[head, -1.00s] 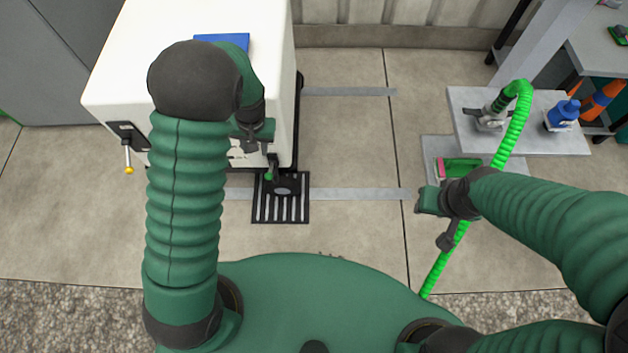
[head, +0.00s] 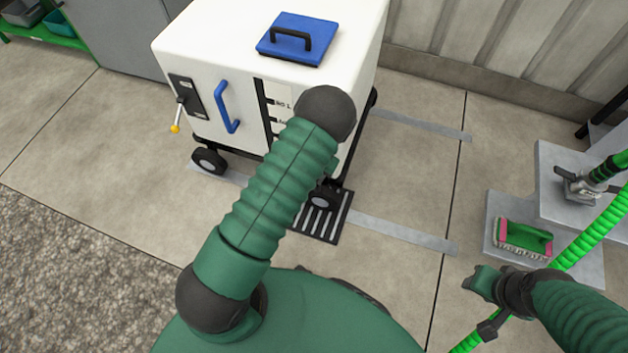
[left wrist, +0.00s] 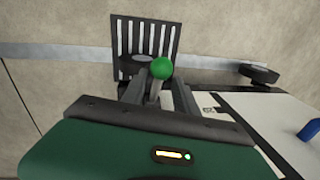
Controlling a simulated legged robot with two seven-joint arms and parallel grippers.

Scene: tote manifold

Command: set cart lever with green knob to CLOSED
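The cart (head: 240,25) is a white box on black wheels at the upper middle of the head view. The green knob (left wrist: 160,68) of its lever shows in the left wrist view, at the end of a short grey shaft. My left gripper (left wrist: 157,84) has a finger on each side of this shaft, with the knob at the fingertips. The fingers look apart; firm contact cannot be made out. In the head view my left arm hides the green knob and most of that gripper. My right gripper (head: 484,300) is at the lower right, away from the cart; its finger gap is unclear.
Another lever with a yellow knob (head: 175,128) is on the cart's left panel, beside a blue handle (head: 227,108). A black floor grate (head: 322,222) lies by the front wheel. A green brush (head: 524,238) and green hose (head: 590,238) are at right.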

